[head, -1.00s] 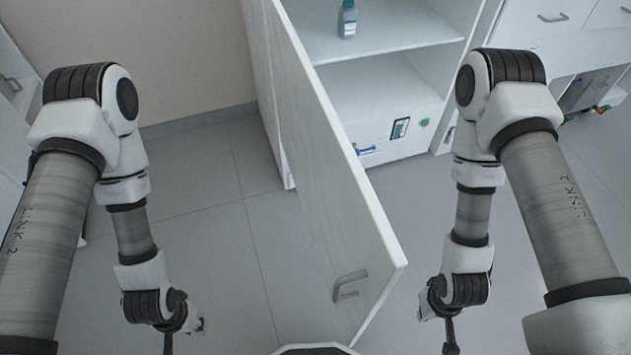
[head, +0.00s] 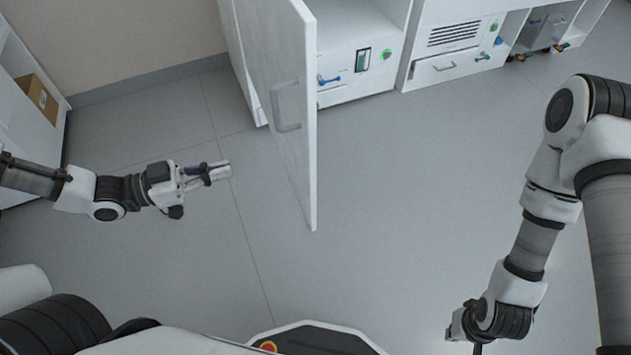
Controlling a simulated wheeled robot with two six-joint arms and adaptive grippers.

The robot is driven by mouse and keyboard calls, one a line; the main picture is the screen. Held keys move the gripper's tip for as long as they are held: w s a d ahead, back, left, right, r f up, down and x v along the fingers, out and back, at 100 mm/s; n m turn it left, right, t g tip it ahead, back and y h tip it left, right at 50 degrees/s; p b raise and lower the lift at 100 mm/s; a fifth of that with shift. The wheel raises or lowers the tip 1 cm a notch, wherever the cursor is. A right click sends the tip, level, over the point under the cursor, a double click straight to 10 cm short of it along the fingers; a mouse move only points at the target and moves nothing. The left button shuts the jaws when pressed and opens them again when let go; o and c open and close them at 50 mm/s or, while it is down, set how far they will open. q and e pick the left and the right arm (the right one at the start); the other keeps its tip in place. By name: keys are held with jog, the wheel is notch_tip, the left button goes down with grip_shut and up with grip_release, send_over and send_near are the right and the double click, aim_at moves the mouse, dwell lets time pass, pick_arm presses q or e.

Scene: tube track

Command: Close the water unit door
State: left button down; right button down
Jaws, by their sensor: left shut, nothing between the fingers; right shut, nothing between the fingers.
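The water unit door (head: 263,95) is a white panel swung wide open, standing out from the cabinet toward me in the upper middle of the head view. Its grey bar handle (head: 286,106) is on the left-facing side. My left gripper (head: 222,171) is shut and empty, pointing right, to the left of the door and apart from it. My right gripper (head: 477,347) is at the bottom right, pointing down, far from the door; its fingers are mostly cut off by the picture edge. The cabinet front (head: 359,62) shows behind the door.
Another white unit (head: 455,50) stands to the right. A shelf with a cardboard box (head: 38,98) is at the far left. The grey floor between my arms is clear.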

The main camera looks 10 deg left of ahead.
pick_arm(q)
jog(key=w+a, duration=0.1)
jog(key=b, duration=0.5)
send_near(299, 141)
jog(key=shift+t, duration=0.3)
jog(key=b+x, duration=0.2)
jog(key=x, duration=0.1)
jog(key=b+x, duration=0.1)
jog(key=x, duration=0.2)
jog(key=shift+s+d+f+b, duration=0.1)
jog(key=shift+d+f+b, duration=0.05)
jog(key=shift+d+b, duration=0.2)
jog(key=shift+w+d, duration=0.25)
jog(key=shift+d, duration=0.05)
jog(key=shift+d, duration=0.1)
